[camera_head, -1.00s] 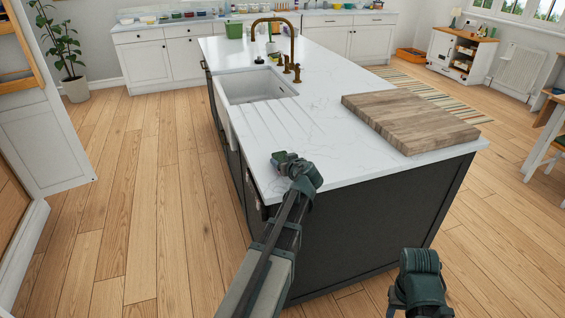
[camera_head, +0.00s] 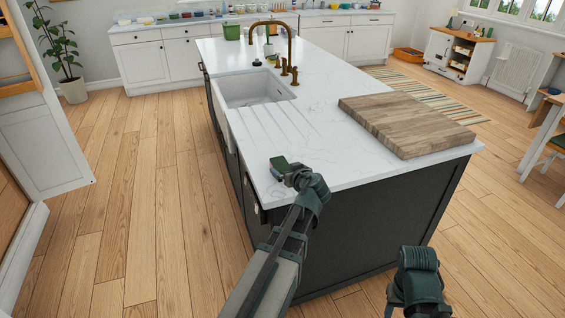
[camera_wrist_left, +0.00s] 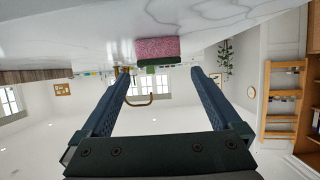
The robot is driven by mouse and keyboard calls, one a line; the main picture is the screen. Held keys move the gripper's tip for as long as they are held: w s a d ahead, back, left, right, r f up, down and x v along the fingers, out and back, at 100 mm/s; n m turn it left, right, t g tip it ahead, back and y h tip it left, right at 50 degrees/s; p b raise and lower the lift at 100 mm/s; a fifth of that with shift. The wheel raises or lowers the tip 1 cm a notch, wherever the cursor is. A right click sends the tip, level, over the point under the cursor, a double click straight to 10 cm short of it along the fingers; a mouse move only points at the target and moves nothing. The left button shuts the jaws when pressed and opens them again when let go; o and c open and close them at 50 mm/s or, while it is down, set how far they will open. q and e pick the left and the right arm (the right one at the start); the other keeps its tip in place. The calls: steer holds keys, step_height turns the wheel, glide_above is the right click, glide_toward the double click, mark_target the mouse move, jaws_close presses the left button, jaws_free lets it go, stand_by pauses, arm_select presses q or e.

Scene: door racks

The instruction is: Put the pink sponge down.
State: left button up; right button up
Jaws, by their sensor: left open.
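The pink sponge rests on the white island worktop near its front left corner, and its green side (camera_head: 278,163) faces up. In the left wrist view, which is upside down, its pink part (camera_wrist_left: 158,47) is against the worktop. My left gripper (camera_head: 285,171) is open and empty just in front of the sponge. In the left wrist view, the two fingers of the left gripper (camera_wrist_left: 160,74) are wide apart, with the sponge beyond their tips. My right arm shows only in part at the lower right of the head view, and its gripper does not show.
The worktop (camera_head: 345,166) is clear around the sponge. A thick wooden board (camera_head: 405,122) lies to its right. A sink (camera_head: 252,90) with a brass tap (camera_head: 291,50) is farther back. The island's front edge is beneath my left arm.

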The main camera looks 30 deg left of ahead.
arm_select(q)
steer(key=p+v, duration=0.1)
steer(key=v, duration=0.4)
steer(key=shift+s+d+r+p, duration=0.15)
steer(key=shift+s+d+p, duration=0.1)
steer(key=shift+p, duration=0.05)
arm_select(e)
step_height(320, 180, up, 2)
steer(key=shift+r, duration=0.1)
